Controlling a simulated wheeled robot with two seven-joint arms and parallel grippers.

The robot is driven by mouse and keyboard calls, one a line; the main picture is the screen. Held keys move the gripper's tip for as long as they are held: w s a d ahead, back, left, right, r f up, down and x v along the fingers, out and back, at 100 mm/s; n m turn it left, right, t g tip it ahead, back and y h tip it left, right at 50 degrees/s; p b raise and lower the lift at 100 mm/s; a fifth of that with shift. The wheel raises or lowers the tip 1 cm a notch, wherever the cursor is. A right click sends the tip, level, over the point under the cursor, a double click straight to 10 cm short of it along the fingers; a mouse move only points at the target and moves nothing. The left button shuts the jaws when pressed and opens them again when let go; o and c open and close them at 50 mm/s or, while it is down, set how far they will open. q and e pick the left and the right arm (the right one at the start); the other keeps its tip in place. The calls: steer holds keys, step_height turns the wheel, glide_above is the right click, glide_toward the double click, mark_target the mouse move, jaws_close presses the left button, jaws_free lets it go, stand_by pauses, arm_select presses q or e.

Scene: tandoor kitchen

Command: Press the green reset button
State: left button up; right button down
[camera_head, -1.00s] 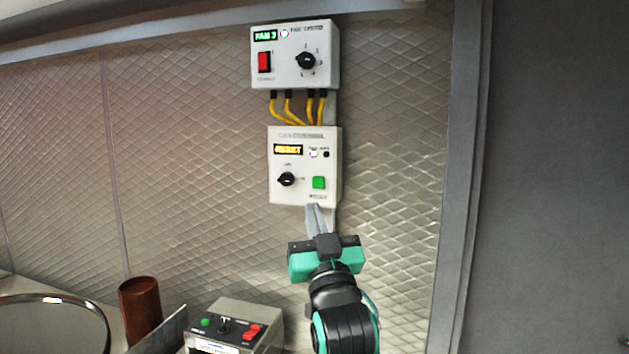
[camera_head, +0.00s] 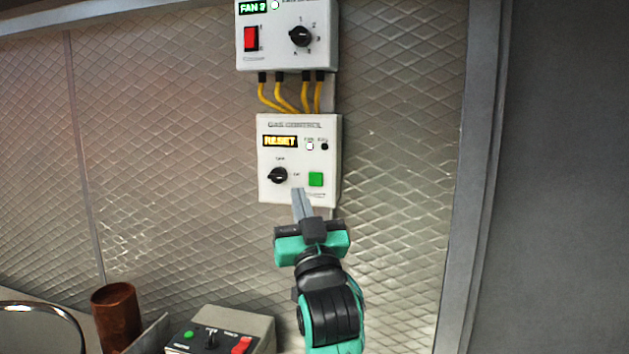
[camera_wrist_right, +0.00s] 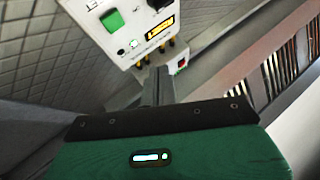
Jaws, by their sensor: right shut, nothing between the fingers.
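The box has a lit amber display (camera_head: 280,141) and a black knob (camera_head: 278,175). The button also shows in the right wrist view (camera_wrist_right: 112,20), at upper left. My right gripper (camera_head: 298,192) is shut and empty. Its fingertips are just below and left of the button in the head view; whether they touch the box I cannot tell. The fingers (camera_wrist_right: 157,72) point up toward the box in the wrist view. My left gripper is not in view.
A fan control box (camera_head: 287,55) with a red switch hangs above, joined by yellow cables (camera_head: 278,96). Below are a grey box with buttons (camera_head: 225,330), a brown cylinder (camera_head: 117,316) and a round rim (camera_head: 40,312). The quilted wall right of the control box is clear.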

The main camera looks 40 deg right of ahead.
mark_target(316, 179)
steer(key=shift+w+d, duration=1.35)
steer(key=shift+d, duration=0.25)
steer(key=shift+w+d, duration=1.3)
steer(key=shift+d, duration=0.25)
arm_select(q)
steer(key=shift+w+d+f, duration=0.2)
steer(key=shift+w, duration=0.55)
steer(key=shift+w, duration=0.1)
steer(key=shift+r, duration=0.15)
arm_select(e)
steer(key=shift+w+d, duration=0.3)
steer(key=shift+d, duration=0.05)
